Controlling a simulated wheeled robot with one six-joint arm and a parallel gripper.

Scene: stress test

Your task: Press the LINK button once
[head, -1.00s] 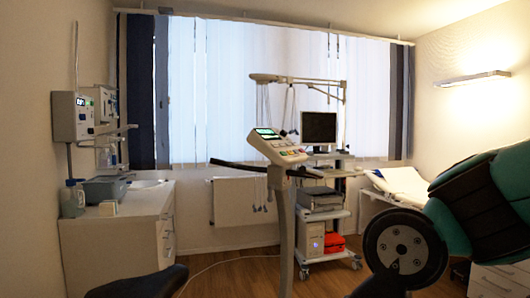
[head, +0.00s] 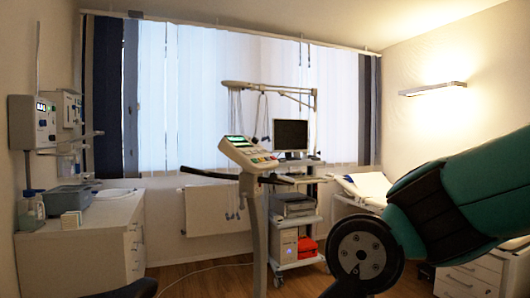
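No button marked LINK can be read in the head view. An exercise-bike console (head: 247,153) with a lit green screen and several small coloured buttons stands on a post near the middle; its labels are too small to read. A wall-mounted box (head: 33,122) with a lit display and knobs hangs at the left, with a second box (head: 68,108) beside it. Their labels cannot be read either. My arm, teal and black, fills the lower right. My gripper is out of the picture, so its state is hidden.
A white cabinet (head: 95,248) with a blue-grey box (head: 68,196) on it stands at the left. A wheeled cart (head: 296,223) with a monitor (head: 290,134) stands behind the console. A couch (head: 365,187) is at the right. Wooden floor (head: 200,275) shows between.

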